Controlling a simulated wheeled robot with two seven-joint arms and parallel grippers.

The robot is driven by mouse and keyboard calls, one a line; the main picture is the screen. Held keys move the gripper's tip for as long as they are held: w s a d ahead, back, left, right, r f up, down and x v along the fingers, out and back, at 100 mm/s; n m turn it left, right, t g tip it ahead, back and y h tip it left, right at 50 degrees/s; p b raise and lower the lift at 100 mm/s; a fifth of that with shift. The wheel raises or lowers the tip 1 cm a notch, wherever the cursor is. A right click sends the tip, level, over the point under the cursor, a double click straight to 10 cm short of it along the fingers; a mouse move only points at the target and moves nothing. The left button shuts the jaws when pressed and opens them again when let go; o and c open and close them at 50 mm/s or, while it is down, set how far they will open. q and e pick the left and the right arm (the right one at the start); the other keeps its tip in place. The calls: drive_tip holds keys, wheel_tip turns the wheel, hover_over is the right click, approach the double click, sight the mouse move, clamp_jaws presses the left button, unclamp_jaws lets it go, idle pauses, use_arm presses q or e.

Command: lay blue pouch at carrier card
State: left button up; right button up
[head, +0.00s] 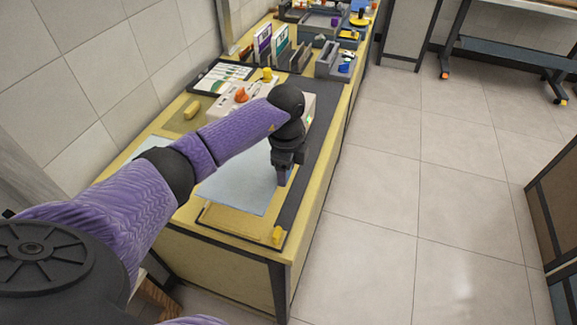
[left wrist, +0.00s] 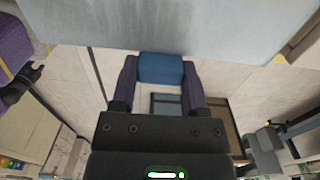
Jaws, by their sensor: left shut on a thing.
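My left gripper (head: 283,174) is over the near end of the counter, pointing down. It is shut on the blue pouch (left wrist: 161,69), which sits between both purple fingers in the left wrist view. In the head view only a small blue part of the pouch (head: 290,175) shows beside the fingers. A pale blue sheet (head: 235,188) lies just left of the gripper and fills the top of the left wrist view (left wrist: 170,25). I cannot tell whether this sheet is the carrier card. My right gripper is not clearly seen.
A dark-edged tan board (head: 232,223) lies under the sheet, with a yellow piece (head: 277,235) at its corner. A pale machine (head: 233,103) stands behind my arm. Farther back are a card tray (head: 219,76) and a grey bin (head: 334,65).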

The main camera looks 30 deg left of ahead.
use_arm(q)
drive_tip(key=shift+r, duration=0.1)
drive_tip(key=b, duration=0.4)
hover_over(286, 202)
wheel_tip(286, 202, down, 7)
drive_tip(key=shift+f, duration=0.95)
drive_tip(key=o, duration=1.3)
